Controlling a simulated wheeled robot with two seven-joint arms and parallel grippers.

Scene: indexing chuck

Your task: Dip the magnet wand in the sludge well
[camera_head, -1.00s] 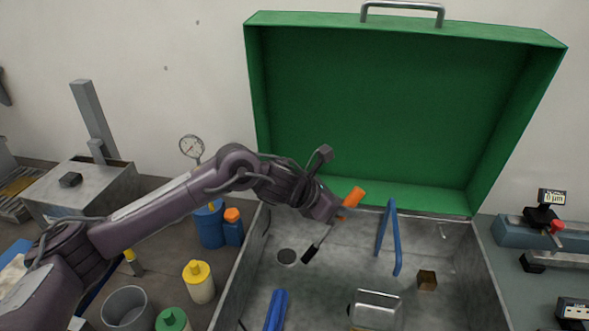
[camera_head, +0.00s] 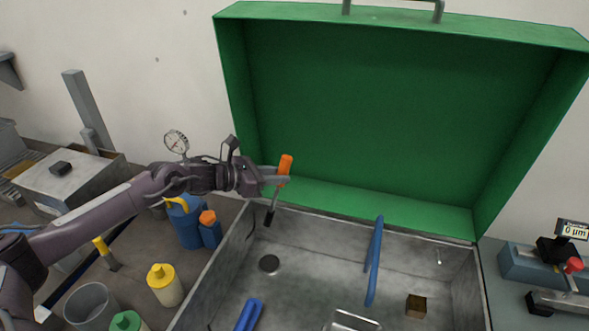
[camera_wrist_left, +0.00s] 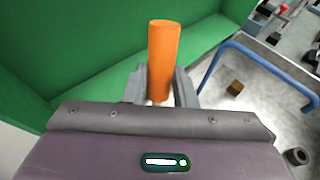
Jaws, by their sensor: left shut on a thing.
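The magnet wand (camera_head: 285,164) has an orange handle, a grey shaft and a dark tip. My left gripper (camera_head: 275,180) is shut on it at the lower part of the handle. The wand is nearly upright, leaning slightly, with its tip pointing down inside the tub's back left area. The orange handle (camera_wrist_left: 162,60) stands between the fingers (camera_wrist_left: 160,88) in the left wrist view; the shaft and tip are hidden there. The sludge well (camera_head: 269,264), a dark round opening in the tub floor, lies below the tip in the head view, apart from it. My right gripper is not in view.
The metal tub (camera_head: 330,277) has an open green lid (camera_head: 360,120) behind it. A blue bent bar (camera_head: 374,262), blue tool (camera_head: 249,315), metal tray (camera_head: 352,322) and brown block (camera_head: 416,306) are in the tub. Bottles, including a yellow one (camera_head: 164,287), stand to its left.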

